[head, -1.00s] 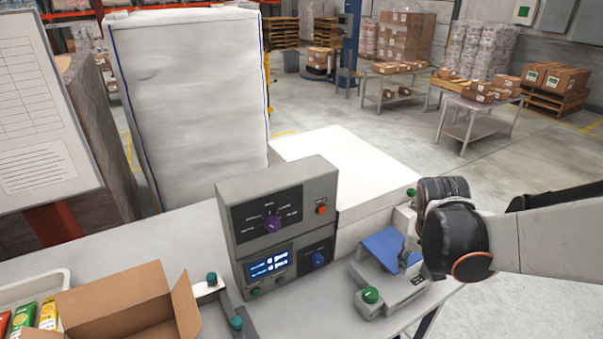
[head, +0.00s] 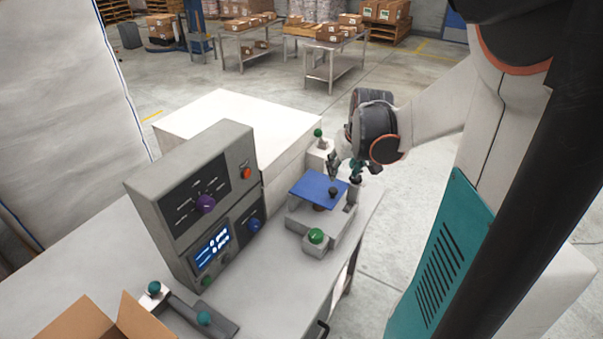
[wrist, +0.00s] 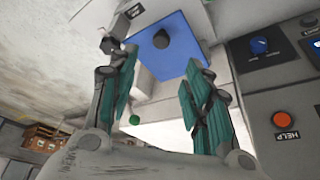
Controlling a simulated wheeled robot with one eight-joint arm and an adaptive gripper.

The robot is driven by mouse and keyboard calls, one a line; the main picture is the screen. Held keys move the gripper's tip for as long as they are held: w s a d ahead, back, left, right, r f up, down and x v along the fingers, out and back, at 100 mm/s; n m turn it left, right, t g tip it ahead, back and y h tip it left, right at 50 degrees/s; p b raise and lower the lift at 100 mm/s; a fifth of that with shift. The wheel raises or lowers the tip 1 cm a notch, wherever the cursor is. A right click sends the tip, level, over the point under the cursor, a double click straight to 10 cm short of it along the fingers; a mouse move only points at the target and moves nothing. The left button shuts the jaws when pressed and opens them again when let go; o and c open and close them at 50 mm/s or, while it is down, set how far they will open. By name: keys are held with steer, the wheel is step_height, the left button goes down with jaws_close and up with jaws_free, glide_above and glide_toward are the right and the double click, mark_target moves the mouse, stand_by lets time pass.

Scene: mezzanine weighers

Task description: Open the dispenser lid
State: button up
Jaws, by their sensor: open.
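The dispenser is a low grey unit (head: 298,229) on the bench. Its blue square lid (head: 313,186) lies about flat over it; I cannot tell whether it is fully down. A dark round knob (head: 333,191) stands on the lid near its right corner. My gripper (head: 345,168) is at the lid's far right side, with fingers pointing down. In the wrist view, the open teal-padded fingers (wrist: 161,60) straddle the view of the blue lid (wrist: 190,27) and its black knob (wrist: 161,38). The knob appears beyond the fingertips, not between the pads.
A grey control box (head: 165,205) with knobs and a display stands left of the dispenser. A white block (head: 235,125) is behind. An open carton (head: 75,325) sits front left. Floor lies open to the right.

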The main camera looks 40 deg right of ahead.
mark_target(333, 189)
steer(key=b+x, duration=0.2)
steer(key=x, duration=1)
steer(key=shift+w+a+f+b, duration=0.1)
steer(key=shift+f+b, duration=0.15)
steer(key=shift+b, duration=0.1)
jaws_close()
